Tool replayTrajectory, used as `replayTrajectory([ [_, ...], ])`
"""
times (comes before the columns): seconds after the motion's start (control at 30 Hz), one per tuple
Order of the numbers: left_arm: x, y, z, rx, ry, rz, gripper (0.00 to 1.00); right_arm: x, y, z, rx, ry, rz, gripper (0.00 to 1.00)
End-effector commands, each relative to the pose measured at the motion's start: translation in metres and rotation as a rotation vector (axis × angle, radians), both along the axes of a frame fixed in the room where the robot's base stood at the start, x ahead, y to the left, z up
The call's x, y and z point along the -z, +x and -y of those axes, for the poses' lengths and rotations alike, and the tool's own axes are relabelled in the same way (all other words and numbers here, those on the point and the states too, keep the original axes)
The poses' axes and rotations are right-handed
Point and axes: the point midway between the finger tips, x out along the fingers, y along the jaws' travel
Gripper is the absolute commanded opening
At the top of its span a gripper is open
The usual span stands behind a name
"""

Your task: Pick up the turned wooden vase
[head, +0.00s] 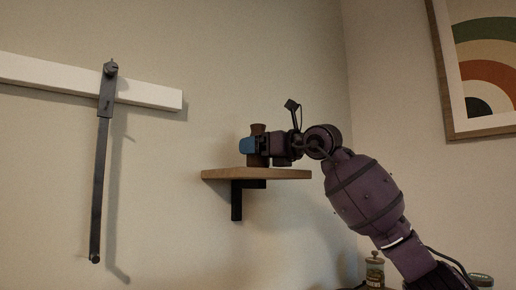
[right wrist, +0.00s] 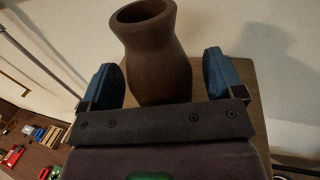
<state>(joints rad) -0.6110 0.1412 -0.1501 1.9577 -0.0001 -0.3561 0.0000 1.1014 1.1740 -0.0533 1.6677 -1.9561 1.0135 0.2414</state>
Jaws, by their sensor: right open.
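The turned wooden vase (head: 258,129) is brown and stands upright on a small wooden wall shelf (head: 222,174). In the head view its body is partly hidden by my right gripper (head: 248,146). In the right wrist view the vase (right wrist: 150,45) shows its round open mouth and sits between the two blue fingers of my right gripper (right wrist: 161,78). The fingers are spread, one on each side, with a visible gap on the right; contact on the left is unclear. The vase's base is hidden by the gripper body. My left gripper is not in view.
A white rail (head: 150,95) with a dark hanging metal bar (head: 101,170) is on the wall to the left. A framed picture (head: 490,70) hangs at right. A jar (head: 375,270) stands low at right. Small items lie far below in the wrist view. Space above the shelf is clear.

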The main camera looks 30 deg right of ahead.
Motion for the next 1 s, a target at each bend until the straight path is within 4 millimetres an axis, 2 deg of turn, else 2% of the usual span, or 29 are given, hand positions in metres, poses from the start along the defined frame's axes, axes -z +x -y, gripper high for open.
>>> replayTrajectory([
  [0.1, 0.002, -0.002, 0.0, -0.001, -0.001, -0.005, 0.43, 0.0, 0.0, 0.0, 0.0, 0.0, 0.0, 0.87],
  [0.13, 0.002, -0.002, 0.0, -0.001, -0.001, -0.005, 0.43, 0.0, 0.0, 0.0, 0.0, 0.0, 0.0, 0.84],
  [0.5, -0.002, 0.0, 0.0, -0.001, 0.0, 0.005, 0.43, 0.0, 0.0, 0.0, 0.0, 0.0, 0.0, 0.28],
  [0.77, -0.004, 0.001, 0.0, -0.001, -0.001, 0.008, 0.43, -0.002, -0.001, 0.0, 0.0, 0.001, 0.002, 0.28],
  [1.0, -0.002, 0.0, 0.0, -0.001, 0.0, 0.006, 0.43, -0.023, -0.001, 0.0, 0.0, 0.002, 0.006, 0.28],
])
